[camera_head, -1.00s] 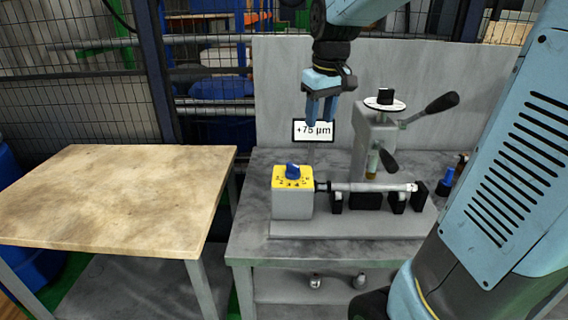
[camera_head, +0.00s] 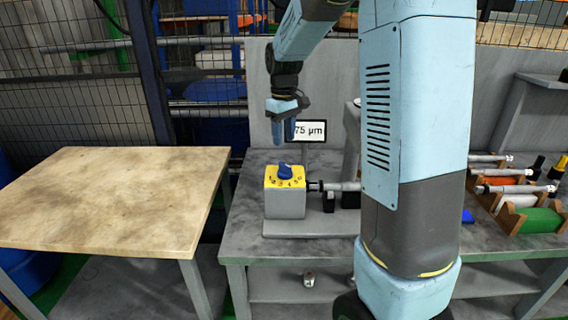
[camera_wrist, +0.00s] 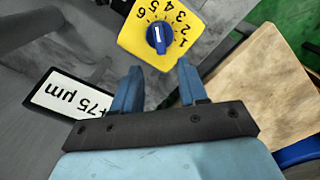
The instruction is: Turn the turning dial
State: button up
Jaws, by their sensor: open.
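The turning dial is a blue knob (camera_head: 285,170) on a yellow numbered plate (camera_head: 271,182), on top of a grey box at the left end of the grinder. In the wrist view the blue knob (camera_wrist: 159,36) shows with a white pointer line and the digits 1 to 6 around it. My gripper (camera_head: 283,141) hangs above the dial, pointing down. In the wrist view its two blue fingers (camera_wrist: 158,82) are apart, with nothing between them, and the knob lies beyond the fingertips. The gripper is not touching the dial.
A sign reading "75 µm" (camera_head: 312,131) stands behind the dial. A shaft (camera_head: 345,186) extends right from the box; my arm hides much of the grinder. A bare wooden table (camera_head: 110,195) stands left. Wooden racks with shafts (camera_head: 535,215) stand right.

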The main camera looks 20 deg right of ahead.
aim_at(284, 164)
notch_tip(284, 164, down, 10)
jog(key=shift+r, duration=0.1)
dwell(0.4)
grip_shut()
jog(key=shift+d, duration=0.1)
